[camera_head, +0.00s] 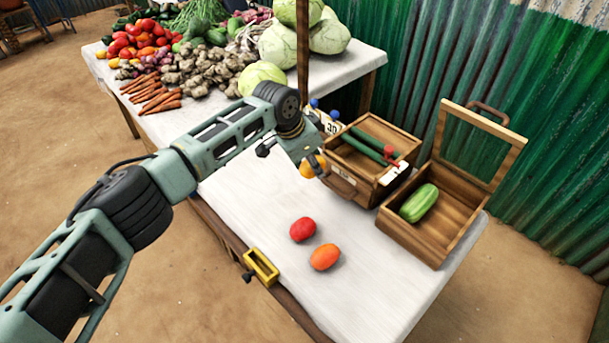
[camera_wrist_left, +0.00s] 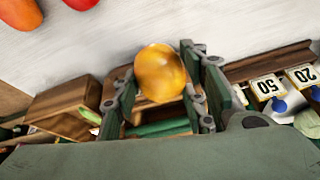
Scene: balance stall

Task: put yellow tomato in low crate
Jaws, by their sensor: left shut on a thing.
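The yellow tomato (camera_head: 308,168) is between the fingers of my left gripper (camera_head: 312,164), above the table beside the near-left side of a wooden crate (camera_head: 345,185). In the left wrist view the yellow tomato (camera_wrist_left: 160,73) sits between both fingers (camera_wrist_left: 165,85). That crate holds long green cucumbers (camera_head: 368,146). A second wooden crate (camera_head: 415,240) to its right holds one thick green cucumber (camera_head: 419,203) and has an upright frame with a handle. The pictures do not make clear which one is the low crate. My right gripper is out of view.
A red tomato (camera_head: 303,229) and an orange one (camera_head: 325,257) lie on the white table (camera_head: 265,205). Number cards (camera_wrist_left: 268,87) and blue knobs stand by the left crate. A vertical post (camera_head: 303,50) rises behind my gripper.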

